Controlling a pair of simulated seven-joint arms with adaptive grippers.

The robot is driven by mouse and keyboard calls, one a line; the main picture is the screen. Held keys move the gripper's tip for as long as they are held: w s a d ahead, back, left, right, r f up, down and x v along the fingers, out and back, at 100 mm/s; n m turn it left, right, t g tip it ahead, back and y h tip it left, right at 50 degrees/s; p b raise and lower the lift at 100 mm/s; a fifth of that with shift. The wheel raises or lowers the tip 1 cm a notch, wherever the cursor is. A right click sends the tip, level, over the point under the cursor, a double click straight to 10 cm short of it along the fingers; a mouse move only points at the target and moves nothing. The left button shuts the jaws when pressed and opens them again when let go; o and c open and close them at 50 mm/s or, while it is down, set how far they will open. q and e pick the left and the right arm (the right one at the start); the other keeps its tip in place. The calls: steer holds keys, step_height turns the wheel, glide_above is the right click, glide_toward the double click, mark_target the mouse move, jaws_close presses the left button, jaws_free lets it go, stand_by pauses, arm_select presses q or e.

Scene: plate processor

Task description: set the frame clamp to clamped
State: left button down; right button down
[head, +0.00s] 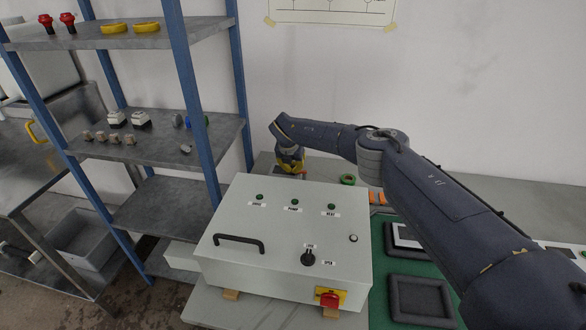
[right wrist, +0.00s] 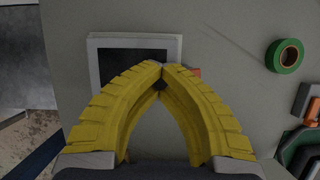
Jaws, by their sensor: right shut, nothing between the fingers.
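My right gripper (head: 290,160) reaches over the bench behind the grey control box (head: 285,240). In the right wrist view its yellow fingers (right wrist: 161,68) are shut, tips together, with nothing between them. Beyond the tips lies a dark panel with a pale border (right wrist: 110,58), partly hidden by the fingers. A small orange part (right wrist: 195,72) shows beside the tips. I cannot tell for sure which part is the frame clamp, or its setting; the fingers hide part of that area. My left gripper is not in view.
A green tape roll (head: 347,179) lies on the bench right of the gripper. The control box has a handle, a black knob (head: 308,259) and a red switch (head: 330,298). Dark frames (head: 421,297) lie on a green mat at right. A blue-post shelf (head: 182,80) stands at left.

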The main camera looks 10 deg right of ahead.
steer(key=c, duration=2.1)
jaws_free()
steer(key=shift+f, duration=0.1)
steer(key=o, duration=0.7)
steer(key=shift+o, duration=0.2)
steer(key=v, duration=1.2)
steer(key=shift+w, duration=0.1)
